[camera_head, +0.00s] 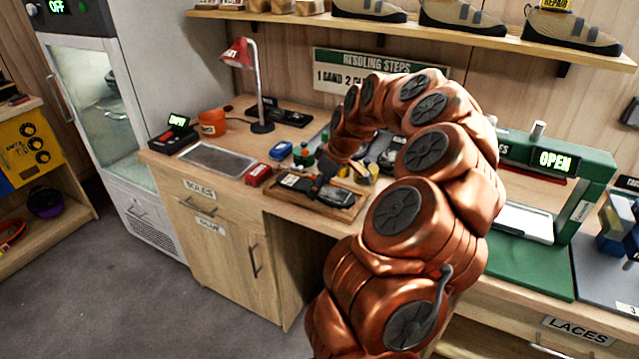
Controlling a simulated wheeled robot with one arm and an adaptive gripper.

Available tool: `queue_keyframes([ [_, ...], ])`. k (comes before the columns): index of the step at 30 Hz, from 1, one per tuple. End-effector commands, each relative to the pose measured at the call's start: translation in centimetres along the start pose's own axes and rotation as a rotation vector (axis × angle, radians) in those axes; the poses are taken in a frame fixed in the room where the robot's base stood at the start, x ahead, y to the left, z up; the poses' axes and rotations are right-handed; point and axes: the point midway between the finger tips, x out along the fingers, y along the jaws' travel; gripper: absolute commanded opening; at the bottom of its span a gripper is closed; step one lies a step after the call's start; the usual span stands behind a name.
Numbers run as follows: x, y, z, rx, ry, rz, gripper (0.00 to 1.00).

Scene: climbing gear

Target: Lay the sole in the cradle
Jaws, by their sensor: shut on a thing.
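My gripper (326,186) is small and dark at the end of my copper arm, low over a shallow wooden tray (345,213) on the bench. It is shut on a dark, flat piece that looks like the sole (298,183), which lies at or just above the tray. My fingers hide part of it, and I cannot tell whether it touches the tray floor. I cannot clearly pick out the cradle; my arm covers much of the bench behind and to the right.
Red (258,174) and blue (281,150) boxes and small bottles stand close to the tray. A green press (590,185) marked OPEN stands at right. A shelf (400,24) hangs above.

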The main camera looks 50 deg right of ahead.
Motion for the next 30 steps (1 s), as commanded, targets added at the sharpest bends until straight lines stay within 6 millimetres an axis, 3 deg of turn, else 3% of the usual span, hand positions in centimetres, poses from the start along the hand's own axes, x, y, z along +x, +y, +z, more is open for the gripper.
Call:
queue_keyframes([
  [10,0.8,3.4,-1.5,0.001,0.002,0.003,0.17],
  [20,1.1,4.1,-1.8,0.0,0.001,0.002,0.17],
  [30,4.1,3.9,-0.5,0.001,0.0,-0.003,0.17],
])
